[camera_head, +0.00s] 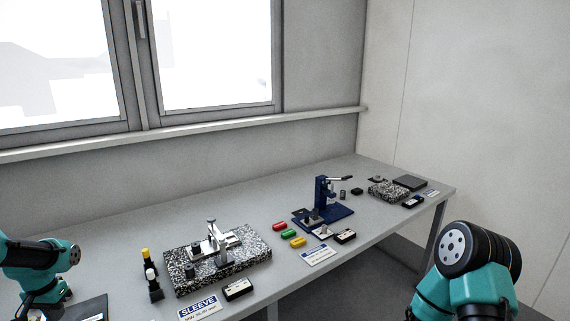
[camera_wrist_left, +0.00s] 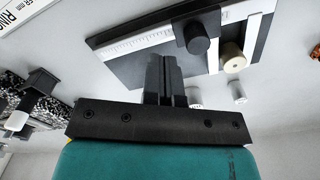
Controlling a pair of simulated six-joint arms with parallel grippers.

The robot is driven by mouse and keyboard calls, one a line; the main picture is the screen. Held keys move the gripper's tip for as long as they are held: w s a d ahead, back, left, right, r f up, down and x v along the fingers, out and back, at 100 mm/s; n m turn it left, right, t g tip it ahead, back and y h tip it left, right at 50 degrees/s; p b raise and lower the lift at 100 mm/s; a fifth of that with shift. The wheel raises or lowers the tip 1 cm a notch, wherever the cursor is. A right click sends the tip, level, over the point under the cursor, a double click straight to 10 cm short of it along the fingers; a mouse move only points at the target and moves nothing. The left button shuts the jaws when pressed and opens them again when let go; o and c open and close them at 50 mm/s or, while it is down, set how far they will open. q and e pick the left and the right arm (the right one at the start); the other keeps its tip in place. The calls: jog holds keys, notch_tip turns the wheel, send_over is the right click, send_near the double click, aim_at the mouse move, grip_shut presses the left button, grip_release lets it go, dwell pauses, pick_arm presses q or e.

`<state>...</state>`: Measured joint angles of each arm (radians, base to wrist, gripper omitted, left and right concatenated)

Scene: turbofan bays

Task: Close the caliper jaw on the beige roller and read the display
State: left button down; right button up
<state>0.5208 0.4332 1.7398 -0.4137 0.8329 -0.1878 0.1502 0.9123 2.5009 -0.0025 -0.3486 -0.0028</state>
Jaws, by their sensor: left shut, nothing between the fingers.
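In the left wrist view, the caliper (camera_wrist_left: 135,42) shows as a dark plate with a pale graduated scale along it. A black sliding jaw with a round knob (camera_wrist_left: 197,38) sits on it. The beige roller (camera_wrist_left: 232,55) is a short cylinder beside the knob, with a small gap visible between them in this view. My left gripper (camera_wrist_left: 164,60) is shut and empty, its black fingers pointing towards the caliper plate. In the head view my left arm is at the lower left edge, next to a dark plate (camera_head: 88,309). No display reading is legible. My right gripper is out of view.
Two pale cylinders (camera_wrist_left: 237,92) stand near the roller. A speckled block (camera_head: 215,262) with a metal fixture, a SLEEVE label (camera_head: 199,307), black and yellow-topped posts, coloured pieces (camera_head: 288,234) and a blue stand (camera_head: 322,212) occupy the bench. Bare bench lies behind them.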

pick_arm(q)
jog(key=shift+f, duration=0.15)
jog(key=shift+f, duration=1.55)
jog(key=shift+s+a, duration=0.35)
jog(key=shift+a, duration=0.2)
dwell(1.7)
jog(key=shift+w+d, duration=0.35)
jog(key=shift+d, duration=0.15)
dwell(0.5)
notch_tip(320, 180, up, 7)
dwell(1.1)
